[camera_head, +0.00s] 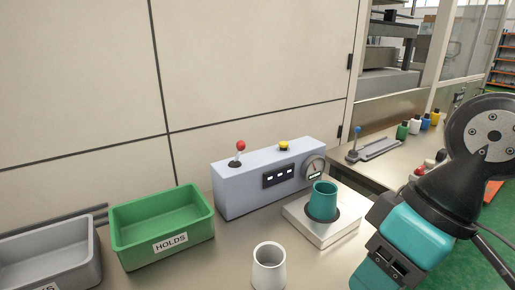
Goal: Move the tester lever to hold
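The tester is a pale grey box (236,196) on the bench against the wall. Its lever (239,150) has a red ball knob and rises from a dark round boot on the top left; it stands close to upright. Which marked position it is in cannot be read. A yellow button (283,145) sits on the top right, with a dark panel (278,176) of three small labels and a round gauge (314,166) on the front. My arm comes in at the right, apart from the tester. My gripper's fingers are not in view.
A teal cup (322,201) stands on a white square plate (306,233) before the tester. A white cup (268,268) stands nearer. A blue-knobbed lever (357,133) stands behind, right.

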